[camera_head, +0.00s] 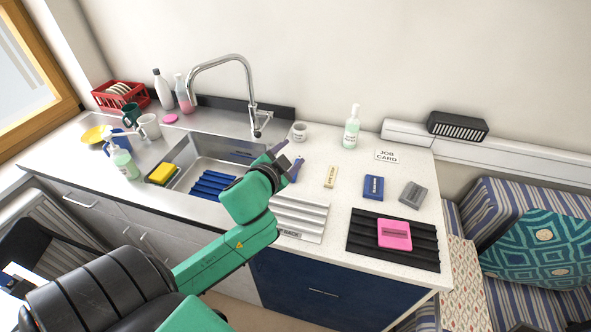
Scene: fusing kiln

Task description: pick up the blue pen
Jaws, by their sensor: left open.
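My left gripper (284,160) reaches over the counter at the sink's right edge, its dark fingers apart. A small blue-violet shape (297,167) shows right at the fingertips; it may be the blue pen, but it is too small and partly covered to be sure. I cannot tell whether it touches the fingers. No other pen shows clearly. My right gripper is not in view.
The sink (220,150) with a tall tap lies left. A white ribbed rack (305,209) lies in front, and a black ribbed mat (421,258) with a pink block (394,235) right. A blue box (373,187), grey block (413,194) and soap bottle (351,130) stand on the counter.

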